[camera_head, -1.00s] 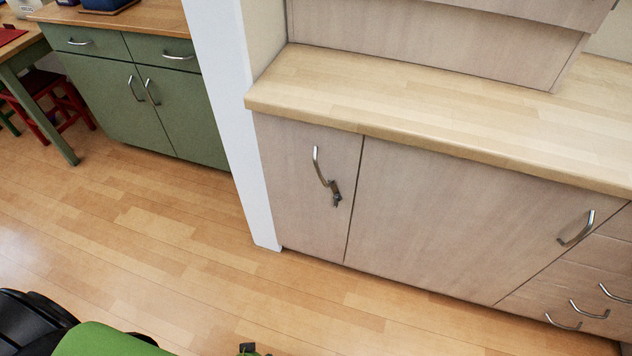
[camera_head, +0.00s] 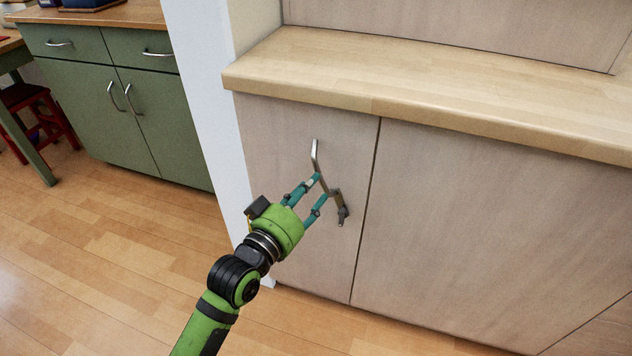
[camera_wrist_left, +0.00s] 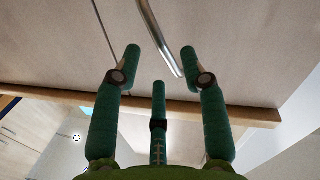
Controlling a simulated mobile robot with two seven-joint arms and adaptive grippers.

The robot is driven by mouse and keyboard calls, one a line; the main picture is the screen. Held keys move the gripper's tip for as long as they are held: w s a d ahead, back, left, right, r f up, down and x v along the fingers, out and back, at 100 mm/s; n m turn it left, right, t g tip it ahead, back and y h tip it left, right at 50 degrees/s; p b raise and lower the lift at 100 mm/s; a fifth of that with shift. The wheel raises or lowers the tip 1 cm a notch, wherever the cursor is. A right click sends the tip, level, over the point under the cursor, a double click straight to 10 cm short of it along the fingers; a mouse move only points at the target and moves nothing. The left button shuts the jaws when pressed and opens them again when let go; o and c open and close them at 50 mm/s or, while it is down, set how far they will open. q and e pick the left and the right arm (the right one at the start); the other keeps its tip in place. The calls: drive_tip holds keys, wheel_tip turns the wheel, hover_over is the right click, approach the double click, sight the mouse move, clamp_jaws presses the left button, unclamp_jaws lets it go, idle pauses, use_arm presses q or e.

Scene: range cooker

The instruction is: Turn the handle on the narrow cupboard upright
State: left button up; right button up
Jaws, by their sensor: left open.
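The narrow cupboard (camera_head: 290,235) is a pale wood door at the left end of the counter. Its metal handle (camera_head: 315,155) hangs tilted, its top end left of its bottom end. A darker metal fitting (camera_head: 342,208) shows at its lower end. My left gripper (camera_head: 321,187) is open, with its teal fingers at the middle of the handle. In the left wrist view the handle (camera_wrist_left: 160,40) runs down between the two upper fingers of the gripper (camera_wrist_left: 160,62). I cannot tell whether any finger touches it. My right gripper is not in view.
A wide pale door (camera_head: 480,240) adjoins on the right, under the wooden counter (camera_head: 420,90) that overhangs both doors. A white wall end (camera_head: 200,90) stands just left of the narrow cupboard. A green cabinet (camera_head: 90,110) is farther left. The floor in front is clear.

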sight(321, 179)
use_arm(q)
drive_tip(key=x, duration=0.5)
drive_tip(key=shift+b, duration=0.35)
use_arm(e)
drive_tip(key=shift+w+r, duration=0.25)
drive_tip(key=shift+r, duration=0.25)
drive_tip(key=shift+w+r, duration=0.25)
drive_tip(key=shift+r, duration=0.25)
